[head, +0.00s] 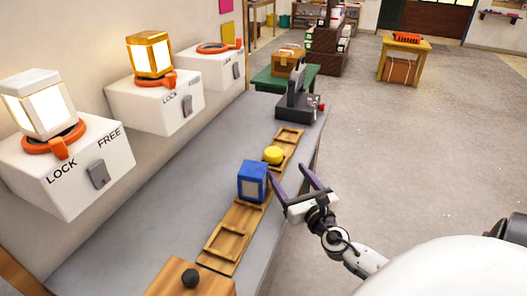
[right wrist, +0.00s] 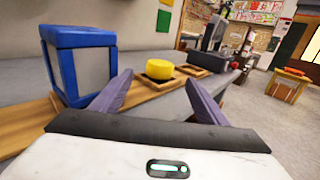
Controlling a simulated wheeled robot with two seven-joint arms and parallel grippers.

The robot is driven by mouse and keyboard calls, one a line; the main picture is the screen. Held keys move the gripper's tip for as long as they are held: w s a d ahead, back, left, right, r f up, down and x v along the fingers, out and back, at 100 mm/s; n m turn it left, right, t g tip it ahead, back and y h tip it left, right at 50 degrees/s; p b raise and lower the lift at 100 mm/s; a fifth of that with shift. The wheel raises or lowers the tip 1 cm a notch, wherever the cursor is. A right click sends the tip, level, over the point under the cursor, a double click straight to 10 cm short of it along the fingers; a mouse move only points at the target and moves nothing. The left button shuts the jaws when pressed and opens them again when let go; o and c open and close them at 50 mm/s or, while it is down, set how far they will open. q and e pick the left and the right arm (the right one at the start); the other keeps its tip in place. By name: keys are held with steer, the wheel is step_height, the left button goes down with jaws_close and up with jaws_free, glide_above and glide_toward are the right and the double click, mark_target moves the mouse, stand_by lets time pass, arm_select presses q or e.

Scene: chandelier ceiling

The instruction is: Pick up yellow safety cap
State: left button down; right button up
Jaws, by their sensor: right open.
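In the right wrist view the cap (right wrist: 160,69) sits beyond and between my open fingers, in a dark square slot. My right gripper (head: 297,174) is open and empty, at the counter's front edge, nearer to me than the cap and apart from it. It also shows in the right wrist view (right wrist: 160,92), its two purple fingers spread. My left gripper is not in view.
A blue-framed lantern (head: 252,182) stands on the rack just left of my right gripper. White LOCK/FREE boxes (head: 75,165) line the wall, two bearing lit lanterns. A dark machine (head: 297,106) stands beyond the rack. A wooden box (head: 190,279) is in front. The floor at right is open.

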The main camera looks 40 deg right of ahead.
mark_target(278, 158)
steer(key=x, duration=0.4)
steer(key=shift+r, duration=0.1)
steer(key=x, duration=0.5)
steer(key=shift+w+d, duration=0.15)
steer(key=shift+w, duration=0.05)
steer(key=shift+c, duration=0.4)
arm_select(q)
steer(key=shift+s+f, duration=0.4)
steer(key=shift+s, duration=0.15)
arm_select(e)
steer(key=c, duration=1)
